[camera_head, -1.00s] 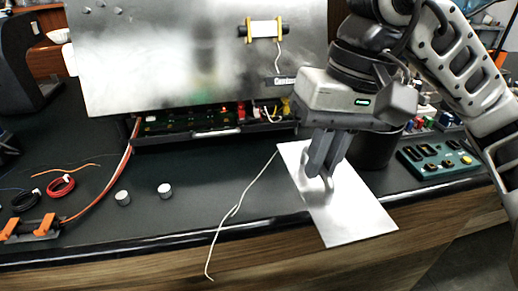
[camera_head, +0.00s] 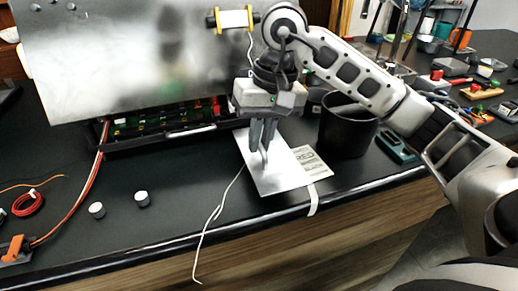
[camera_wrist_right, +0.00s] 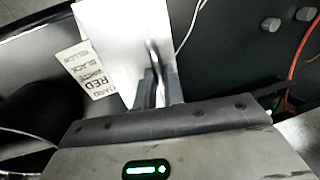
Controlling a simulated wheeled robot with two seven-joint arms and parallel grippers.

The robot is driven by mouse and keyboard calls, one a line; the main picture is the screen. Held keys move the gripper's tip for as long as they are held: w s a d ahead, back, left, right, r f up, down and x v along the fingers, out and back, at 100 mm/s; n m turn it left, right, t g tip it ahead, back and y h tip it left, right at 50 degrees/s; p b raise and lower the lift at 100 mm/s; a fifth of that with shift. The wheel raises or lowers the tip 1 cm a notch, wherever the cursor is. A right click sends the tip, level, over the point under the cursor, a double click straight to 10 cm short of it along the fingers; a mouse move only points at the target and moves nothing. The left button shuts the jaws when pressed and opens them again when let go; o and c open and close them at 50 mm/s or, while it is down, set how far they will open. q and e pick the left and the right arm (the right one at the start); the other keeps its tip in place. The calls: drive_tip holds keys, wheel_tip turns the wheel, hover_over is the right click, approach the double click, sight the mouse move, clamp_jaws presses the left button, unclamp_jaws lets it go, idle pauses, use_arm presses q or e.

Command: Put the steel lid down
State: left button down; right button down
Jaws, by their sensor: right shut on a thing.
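The steel lid (camera_head: 285,180) is a flat, bright rectangular plate near the counter's front edge. My right gripper (camera_head: 263,160) points down and is shut on the lid, at its upper face. The lid looks about level; I cannot tell whether it touches the counter. In the right wrist view the lid (camera_wrist_right: 112,35) lies beyond the fingers (camera_wrist_right: 160,88), which hide part of it. My left gripper is not in view.
A printed card (camera_head: 316,165) shows beside the lid, with a black bin (camera_head: 345,128) behind it. A white wire (camera_head: 212,215) hangs over the front edge. Two small knobs (camera_head: 142,199) stand left. A large metal panel (camera_head: 130,60) rises over an open circuit tray (camera_head: 160,125).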

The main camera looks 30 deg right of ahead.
sight(259, 155)
drive_tip(key=f, duration=0.1)
drive_tip(key=f+p, duration=0.1)
drive_tip(key=f, duration=0.1)
drive_tip(key=shift+w+d+f, duration=0.1)
drive_tip(key=shift+w+f, duration=0.05)
drive_tip(key=shift+w, duration=0.2)
drive_tip(key=shift+f, duration=0.3)
drive_tip(key=shift+f+b, duration=0.5)
drive_tip(key=shift+b, duration=0.15)
drive_tip(key=shift+f, duration=0.1)
drive_tip(key=c, duration=1.5)
unclamp_jaws()
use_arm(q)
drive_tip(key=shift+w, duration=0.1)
